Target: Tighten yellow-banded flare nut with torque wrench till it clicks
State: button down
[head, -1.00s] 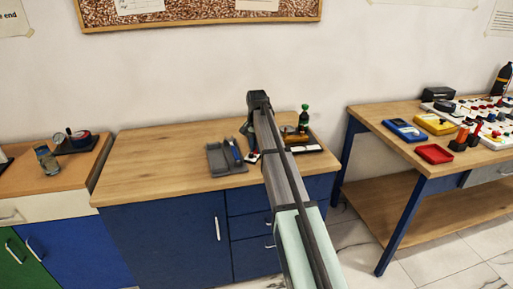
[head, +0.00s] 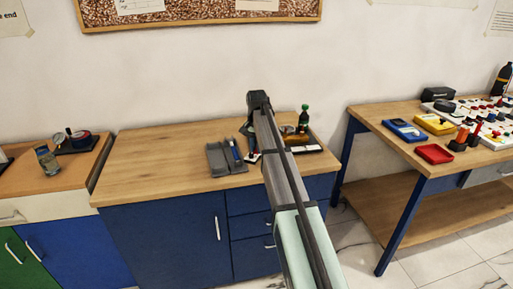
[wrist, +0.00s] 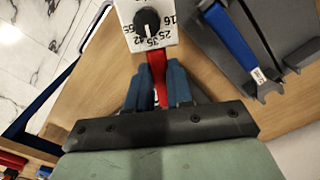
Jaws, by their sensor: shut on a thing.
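My gripper (wrist: 153,88) points down at the wooden cabinet top, its blue fingers shut on a red handle (wrist: 156,68). A white plate with a black dial knob and numbers (wrist: 146,20) sits at the handle's far end. Together they look like the torque wrench; its working end is out of the wrist view. In the head view, a bit of red and white (head: 253,157) shows beside my arm, which hides most of the gripper. I cannot make out a yellow-banded flare nut in either view.
A grey tray (head: 216,163) holds a blue-handled tool (wrist: 236,38), close to my gripper. The cabinet top's left side is clear. A bench with colored trays (head: 434,153) stands at right.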

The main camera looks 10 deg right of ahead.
dwell(0.4)
jog(key=shift+w+a+m, duration=1.05)
jog(key=shift+a+m, duration=0.1)
jog(key=shift+m, duration=0.15)
jog(key=shift+w+a+m, duration=0.6)
jog(key=shift+a+m, duration=0.05)
jog(key=shift+m, duration=0.05)
dwell(1.0)
jog(key=shift+w+a+m, duration=0.3)
jog(key=shift+w+m, duration=0.15)
jog(key=shift+w, duration=0.05)
jog(key=shift+w+a+m, duration=0.25)
jog(key=shift+w+m, duration=0.2)
dwell(1.2)
jog(key=shift+s+d+n, duration=0.65)
jog(key=shift+s+n, duration=0.25)
dwell(0.8)
